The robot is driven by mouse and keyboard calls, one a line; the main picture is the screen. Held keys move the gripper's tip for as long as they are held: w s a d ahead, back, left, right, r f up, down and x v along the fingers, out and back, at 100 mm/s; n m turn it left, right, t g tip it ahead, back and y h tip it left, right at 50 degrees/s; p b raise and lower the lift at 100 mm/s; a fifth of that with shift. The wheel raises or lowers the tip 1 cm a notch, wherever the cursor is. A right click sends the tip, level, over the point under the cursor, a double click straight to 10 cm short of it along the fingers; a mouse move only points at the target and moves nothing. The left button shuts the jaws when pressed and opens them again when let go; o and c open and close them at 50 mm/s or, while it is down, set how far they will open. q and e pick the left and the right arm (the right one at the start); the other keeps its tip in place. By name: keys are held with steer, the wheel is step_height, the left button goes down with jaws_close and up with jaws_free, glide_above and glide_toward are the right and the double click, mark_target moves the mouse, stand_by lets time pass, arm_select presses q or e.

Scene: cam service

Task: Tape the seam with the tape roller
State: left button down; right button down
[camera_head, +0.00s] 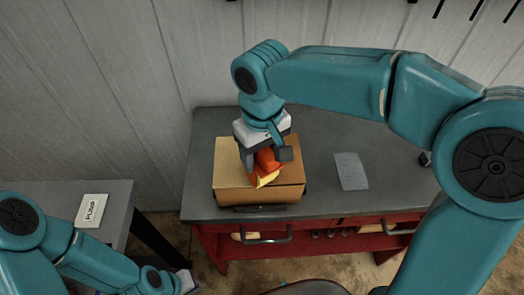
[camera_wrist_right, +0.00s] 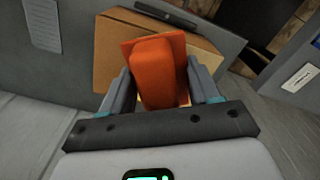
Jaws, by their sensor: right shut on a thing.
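A closed cardboard box (camera_head: 230,158) sits on the dark grey top of a red workbench; it also shows in the right wrist view (camera_wrist_right: 112,48). My right gripper (camera_head: 265,158) is over the box, shut on the orange tape roller (camera_head: 267,163). In the right wrist view the orange roller (camera_wrist_right: 158,75) stands between the two fingers. A yellow part (camera_head: 268,179) of it shows low against the box top. I cannot tell whether it touches the box; the seam is mostly hidden. My left arm is at the lower left, and its gripper (camera_head: 186,282) is only partly visible.
The workbench (camera_head: 310,140) has free room right of the box, where a grey sheet (camera_head: 351,171) lies. Red drawers with handles are below. A corrugated wall stands behind.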

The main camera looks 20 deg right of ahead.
steer(key=shift+f, duration=0.2)
stand_by(0.3)
steer(key=shift+w+d+r, duration=0.1)
steer(key=shift+w, duration=0.3)
steer(key=shift+w+d+p, duration=0.15)
steer(key=shift+w+p, duration=0.3)
steer(key=shift+w, duration=0.2)
steer(key=shift+w+d+p, duration=0.15)
steer(key=shift+w+p, duration=0.25)
steer(key=shift+w, duration=0.2)
steer(key=shift+s, duration=0.15)
steer(key=shift+s+a+b, duration=0.15)
steer(key=shift+s+b, duration=0.3)
steer(key=shift+s, duration=0.05)
steer(key=shift+s+a+b, duration=0.15)
steer(key=shift+s, duration=0.35)
steer(key=shift+s+a+b, duration=0.15)
steer(key=shift+s, duration=0.35)
